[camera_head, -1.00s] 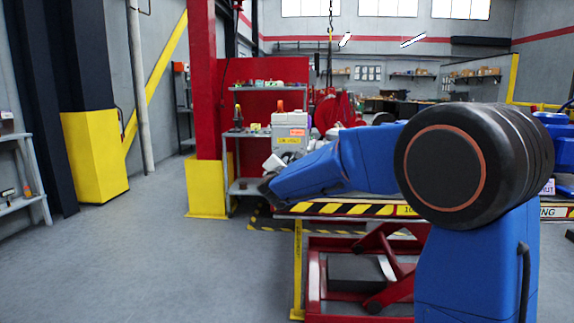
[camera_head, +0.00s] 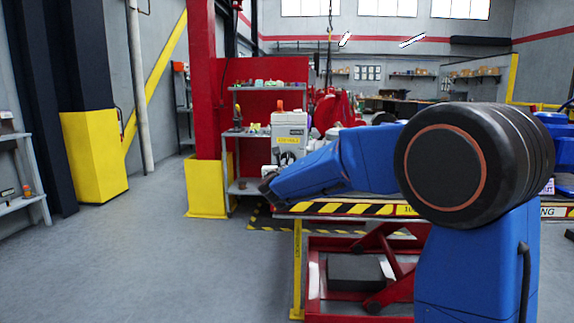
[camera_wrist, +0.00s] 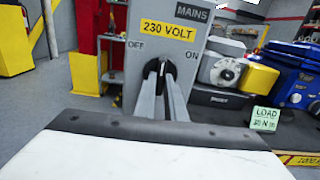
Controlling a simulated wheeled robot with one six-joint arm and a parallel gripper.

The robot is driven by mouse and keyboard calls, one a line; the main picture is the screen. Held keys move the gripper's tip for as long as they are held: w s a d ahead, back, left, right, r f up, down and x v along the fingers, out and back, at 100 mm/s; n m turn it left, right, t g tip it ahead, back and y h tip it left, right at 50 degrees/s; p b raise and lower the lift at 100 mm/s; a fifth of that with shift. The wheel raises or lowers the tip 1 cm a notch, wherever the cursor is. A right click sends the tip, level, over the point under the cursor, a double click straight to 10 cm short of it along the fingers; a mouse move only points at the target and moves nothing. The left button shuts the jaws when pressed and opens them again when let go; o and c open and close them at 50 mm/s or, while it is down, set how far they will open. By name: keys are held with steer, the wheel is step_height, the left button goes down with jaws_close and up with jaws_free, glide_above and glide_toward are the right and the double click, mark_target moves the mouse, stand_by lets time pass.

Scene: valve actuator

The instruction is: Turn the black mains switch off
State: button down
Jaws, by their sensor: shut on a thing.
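The black mains switch (camera_wrist: 160,64) is on a grey panel (camera_wrist: 136,72) in the wrist view. The switch sits nearer the word OFF in the picture. My gripper (camera_wrist: 159,74) is shut on the switch, and its fingers hide part of it. In the head view the grey box (camera_head: 289,124) stands beyond my blue arm, which hides its lower part.
A lift table (camera_head: 340,208) with a striped edge stands below my arm. A red post with a yellow base (camera_head: 206,188) is left of the box. A LOAD sign (camera_wrist: 265,119) and a grey and yellow device (camera_wrist: 225,66) lie to the panel's right.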

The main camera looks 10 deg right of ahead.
steer(key=shift+d+n, duration=0.1)
steer(key=shift+n, duration=4.1)
steer(key=shift+f, duration=0.1)
steer(key=c, duration=1.8)
jaws_free()
steer(key=shift+s, duration=0.2)
steer(key=v, duration=1.7)
steer(key=shift+s, duration=0.1)
